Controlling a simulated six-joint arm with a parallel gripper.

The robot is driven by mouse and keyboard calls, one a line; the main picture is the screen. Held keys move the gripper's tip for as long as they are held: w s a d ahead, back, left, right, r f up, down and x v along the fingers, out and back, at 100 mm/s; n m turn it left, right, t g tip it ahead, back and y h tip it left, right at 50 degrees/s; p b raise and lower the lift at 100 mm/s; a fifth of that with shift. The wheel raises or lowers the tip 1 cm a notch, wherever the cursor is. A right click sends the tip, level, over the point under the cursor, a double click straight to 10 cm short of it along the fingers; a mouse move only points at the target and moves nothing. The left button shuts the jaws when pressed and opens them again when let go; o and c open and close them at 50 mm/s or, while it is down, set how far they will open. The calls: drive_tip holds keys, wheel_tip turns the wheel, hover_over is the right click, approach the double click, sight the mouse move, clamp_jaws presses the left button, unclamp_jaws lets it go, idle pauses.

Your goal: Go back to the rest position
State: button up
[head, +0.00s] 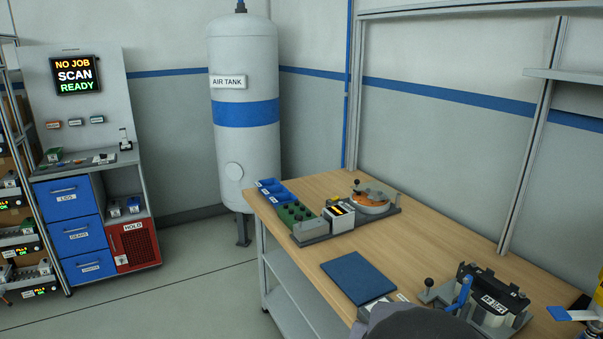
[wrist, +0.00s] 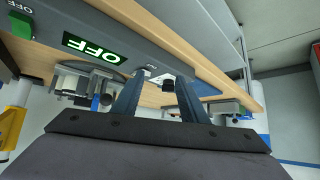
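My gripper (wrist: 162,82) shows in the wrist view with its two dark fingers spread apart. I see nothing held between them; small white and black parts behind the gap seem to belong to the bench. The gripper is near the edge of the wooden workbench (wrist: 222,84). In the head view the gripper cannot be made out; a dark rounded part of my arm rises at the bottom edge, in front of the workbench (head: 330,190).
A green OFF display (wrist: 95,47) is on a grey rail close to the gripper. On the bench are a blue mat (head: 358,278), a black-topped fixture (head: 490,295) and a round fixture (head: 372,197). The air tank (head: 245,150) stands behind. Floor at left is clear.

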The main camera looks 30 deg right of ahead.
drive_tip(key=w+a+f+n+y+p, duration=0.1)
drive_tip(key=w+a+n+y, duration=0.15)
drive_tip(key=a, duration=0.65)
drive_tip(key=w+a+f+n+y, duration=0.1)
drive_tip(key=a+n+y, duration=0.2)
drive_tip(key=a, duration=0.6)
drive_tip(key=s+a+n+g+y+p, duration=0.1)
drive_tip(key=s+a+n+g, duration=0.4)
drive_tip(key=s+a, duration=0.5)
drive_tip(key=shift+s+a+f+g+y, duration=0.15)
drive_tip(key=shift+s+a+g+y, duration=0.2)
drive_tip(key=shift+a, duration=0.2)
